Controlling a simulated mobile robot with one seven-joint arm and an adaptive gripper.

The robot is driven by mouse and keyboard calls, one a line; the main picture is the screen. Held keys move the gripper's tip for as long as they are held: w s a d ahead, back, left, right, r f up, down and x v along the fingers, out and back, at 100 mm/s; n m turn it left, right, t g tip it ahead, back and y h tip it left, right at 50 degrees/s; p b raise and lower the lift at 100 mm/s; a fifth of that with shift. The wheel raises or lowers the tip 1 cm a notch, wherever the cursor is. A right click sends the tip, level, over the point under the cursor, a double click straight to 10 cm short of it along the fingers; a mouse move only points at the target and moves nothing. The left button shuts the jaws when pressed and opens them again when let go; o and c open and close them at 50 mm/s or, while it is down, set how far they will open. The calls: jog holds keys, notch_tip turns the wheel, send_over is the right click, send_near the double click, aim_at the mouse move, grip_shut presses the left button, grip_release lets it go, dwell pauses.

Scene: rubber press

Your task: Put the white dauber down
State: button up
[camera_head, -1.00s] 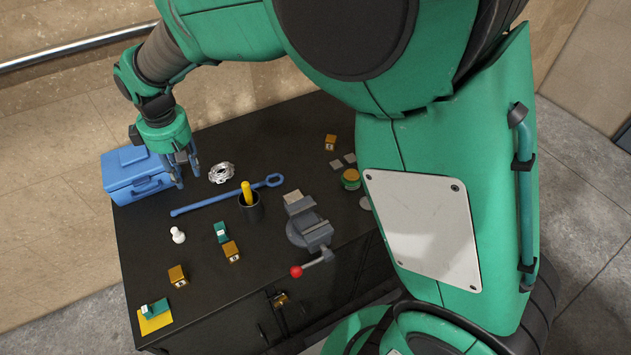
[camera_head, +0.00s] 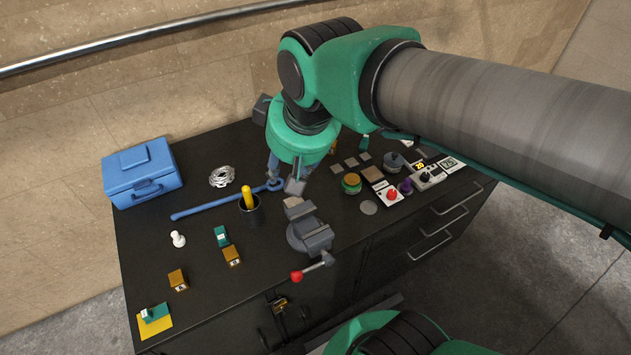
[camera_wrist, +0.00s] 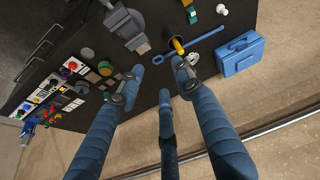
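The white dauber (camera_head: 178,239) stands upright on the black bench top (camera_head: 210,290), left of the green and brown blocks. It also shows small at the top of the wrist view (camera_wrist: 221,10). My gripper (camera_head: 287,178) is far from it, above the back of the bench near the vise and the blue wrench. In the wrist view its blue fingers (camera_wrist: 158,78) are spread apart, with nothing visible between them. Its fingertips are partly hard to make out in the head view.
A vise (camera_head: 309,234) with a red-ended handle stands mid-bench. A black cup (camera_head: 251,213) holds a yellow stick. A blue toolbox (camera_head: 143,174) and wrench (camera_head: 225,200) lie behind. Several stamps, jars and a control panel (camera_head: 427,178) crowd the right side.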

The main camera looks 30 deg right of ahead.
jog(key=s+d+m, duration=0.2)
jog(key=s, duration=0.5)
jog(key=shift+d+f+t, duration=0.4)
notch_tip(320, 180, down, 4)
jog(key=b, duration=0.4)
jog(key=shift+f, duration=0.2)
dwell(0.8)
